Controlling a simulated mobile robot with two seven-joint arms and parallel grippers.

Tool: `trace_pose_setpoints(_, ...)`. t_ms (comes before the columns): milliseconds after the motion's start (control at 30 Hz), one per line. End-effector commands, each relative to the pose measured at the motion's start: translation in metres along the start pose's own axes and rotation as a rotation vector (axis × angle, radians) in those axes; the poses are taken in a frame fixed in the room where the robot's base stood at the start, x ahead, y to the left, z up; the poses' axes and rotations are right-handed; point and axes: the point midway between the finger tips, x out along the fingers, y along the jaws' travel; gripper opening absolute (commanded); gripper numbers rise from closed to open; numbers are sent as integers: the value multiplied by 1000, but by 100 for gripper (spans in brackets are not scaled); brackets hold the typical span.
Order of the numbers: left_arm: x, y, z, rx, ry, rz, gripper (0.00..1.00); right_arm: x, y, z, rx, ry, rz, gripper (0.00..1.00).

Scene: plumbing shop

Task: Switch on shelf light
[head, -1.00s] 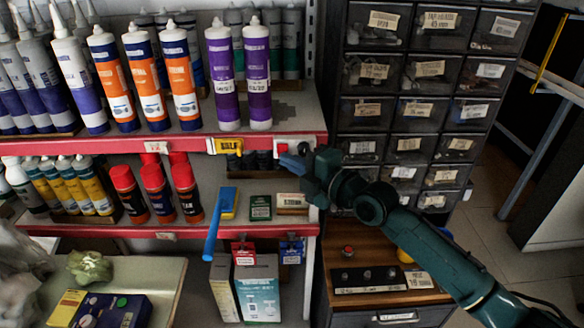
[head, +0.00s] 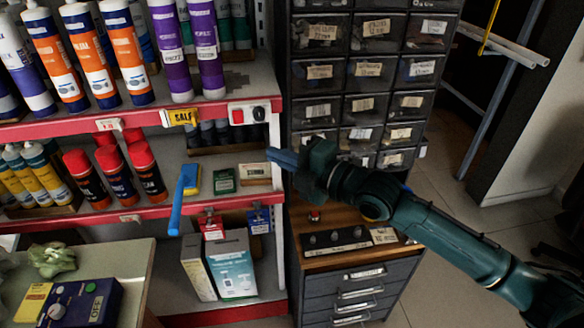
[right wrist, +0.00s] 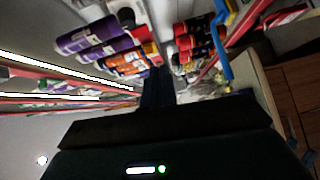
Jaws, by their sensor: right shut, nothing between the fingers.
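A white switch plate (head: 249,112) with a red part on its left and a black round part on its right sits on the red front edge of the upper shelf (head: 210,108), at its right end. My right gripper (head: 272,156) is shut and empty, below and a little right of the plate in the head view, apart from it in the picture. Its dark fingers also show in the right wrist view (right wrist: 157,90), pointing toward the shelf. I cannot pick out the switch plate there. Bright white strips (right wrist: 70,72) show at left in that view. My left gripper is not in view.
Purple tubes (head: 207,45) and other cartridges stand on the upper shelf. A blue-handled tool (head: 177,205) hangs over the lower shelf edge. A drawer cabinet (head: 365,75) stands right of the shelf, above a wooden top (head: 350,262). A blue box (head: 85,303) lies on the bench.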

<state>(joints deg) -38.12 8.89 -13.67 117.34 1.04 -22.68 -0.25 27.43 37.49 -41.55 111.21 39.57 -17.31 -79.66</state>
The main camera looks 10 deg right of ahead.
Motion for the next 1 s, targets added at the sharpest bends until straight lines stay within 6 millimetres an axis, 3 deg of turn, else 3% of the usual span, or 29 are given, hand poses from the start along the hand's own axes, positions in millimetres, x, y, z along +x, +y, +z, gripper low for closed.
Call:
trace_pose_setpoints(200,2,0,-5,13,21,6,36,-22,-4,0,1,1,-1,0)
trace_pose_setpoints(767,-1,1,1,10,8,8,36,-25,-5,-1,14,0,-1,0)
trace_pose_setpoints(867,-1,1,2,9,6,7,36,-26,-20,-7,98,-10,-9,0)
trace_pose_setpoints(1000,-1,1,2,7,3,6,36,-34,-64,-22,380,-64,-31,0)
